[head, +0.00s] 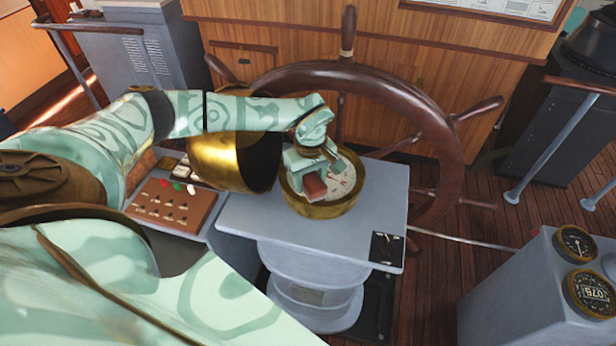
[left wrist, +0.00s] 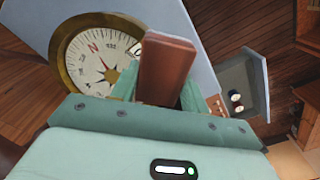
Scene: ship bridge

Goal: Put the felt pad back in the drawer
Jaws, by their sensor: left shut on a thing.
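My left gripper (head: 318,180) is above the round brass compass (head: 323,209) on the pedestal top and is shut on a reddish-brown block-like piece, which I take to be the felt pad (head: 314,187). In the left wrist view the pad (left wrist: 166,72) stands out between the fingers and covers part of the compass dial (left wrist: 95,60). The pad appears held above the dial; whether it touches it I cannot tell. My right gripper is not in view.
The wooden steering wheel (head: 437,120) stands just behind the pedestal. A brown button panel (head: 172,205) lies left of it. A switch plate (head: 387,248) sits at the pedestal top's front right corner. A console with gauges (head: 540,285) stands at right, with open floor between.

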